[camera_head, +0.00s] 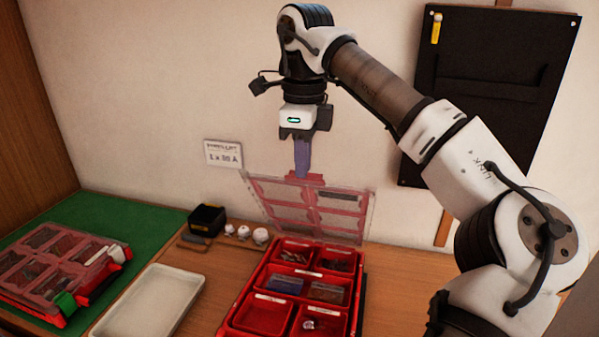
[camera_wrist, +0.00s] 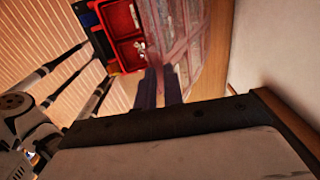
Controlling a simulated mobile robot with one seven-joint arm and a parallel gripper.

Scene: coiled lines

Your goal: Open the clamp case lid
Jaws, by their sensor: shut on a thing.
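The red clamp case (camera_head: 300,290) stands on the wooden bench in the head view, with small parts in several of its compartments. Its clear, red-ribbed lid (camera_head: 308,212) stands raised and roughly upright at the back of the case. My gripper (camera_head: 302,175) is above the lid's top edge, pointing down, its fingers shut on the red tab there. In the wrist view the fingers (camera_wrist: 160,88) reach to the lid (camera_wrist: 185,35), and part of the red case (camera_wrist: 122,38) shows beyond them. The exact finger contact is small and hard to see.
Left of the case is an empty white tray (camera_head: 150,302). A second, closed case (camera_head: 55,262) lies on a green mat (camera_head: 135,218). A black box (camera_head: 207,220) and several white round objects (camera_head: 243,232) stand near the wall, which carries a small label and a dark panel (camera_head: 485,90).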

